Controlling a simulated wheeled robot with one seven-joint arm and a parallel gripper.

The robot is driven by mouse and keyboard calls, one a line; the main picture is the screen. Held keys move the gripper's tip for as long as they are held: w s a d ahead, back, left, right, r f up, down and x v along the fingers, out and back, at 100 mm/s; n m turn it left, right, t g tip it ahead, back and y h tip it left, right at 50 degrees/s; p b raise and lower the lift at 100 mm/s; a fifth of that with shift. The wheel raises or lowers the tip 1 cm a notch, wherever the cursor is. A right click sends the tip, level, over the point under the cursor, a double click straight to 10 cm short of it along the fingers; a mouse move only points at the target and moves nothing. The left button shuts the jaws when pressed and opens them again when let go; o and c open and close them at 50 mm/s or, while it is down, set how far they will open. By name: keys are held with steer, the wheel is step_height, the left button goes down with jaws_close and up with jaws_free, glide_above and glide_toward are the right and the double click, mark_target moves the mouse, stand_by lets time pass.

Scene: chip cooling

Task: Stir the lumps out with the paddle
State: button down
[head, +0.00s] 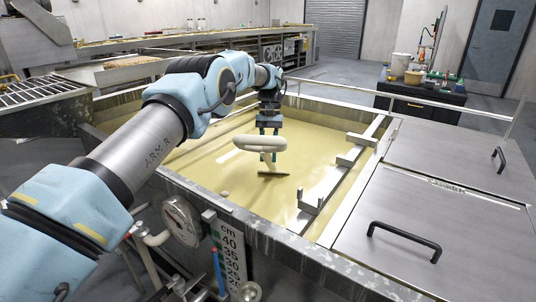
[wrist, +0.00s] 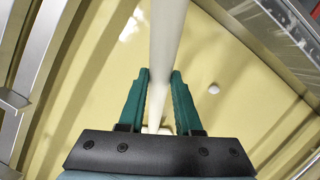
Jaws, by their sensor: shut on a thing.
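My gripper (head: 269,128) is over the vat (head: 331,107) of pale yellow liquid (head: 315,150). Its teal fingers (wrist: 160,80) are shut on the white shaft of the paddle (wrist: 168,35). In the head view the paddle (head: 260,144) shows a thick white rounded part under the fingers and a dark flat end lower down, at or close to the liquid. Whether that end is under the surface I cannot tell. One small pale lump (wrist: 213,89) shows in the liquid to the right of the fingers in the wrist view. A pale lump (head: 224,194) also shows near the vat's front wall.
A metal rail with upright brackets (head: 311,200) crosses the vat on the right. Closed steel lids with black handles (head: 404,240) lie beyond it. A gauge (head: 182,220) and a cm scale (head: 230,250) are on the front wall. A dark cabinet (head: 420,98) stands behind.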

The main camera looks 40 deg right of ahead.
steer(key=s+a+b, duration=0.7)
steer(key=s+a, duration=0.1)
steer(key=a, duration=0.4)
steer(key=shift+s+a, duration=0.35)
steer(key=shift+s, duration=0.05)
steer(key=shift+r, duration=0.1)
steer(key=w+d+p, duration=0.2)
steer(key=d, duration=0.2)
steer(key=w+d+p, duration=0.3)
steer(key=d, duration=0.1)
steer(key=w+d+p, duration=0.2)
steer(key=w+d, duration=0.1)
steer(key=d, duration=0.1)
steer(key=shift+w+p, duration=0.1)
steer(key=shift+p, duration=0.3)
steer(key=shift+w+d, duration=0.4)
steer(key=shift+d, duration=0.15)
steer(key=shift+a, duration=0.1)
steer(key=shift+a+b, duration=0.25)
steer(key=shift+b, duration=0.15)
steer(key=a+b, duration=0.6)
steer(key=a, duration=0.9)
steer(key=shift+w, duration=0.3)
steer(key=shift+a, duration=0.1)
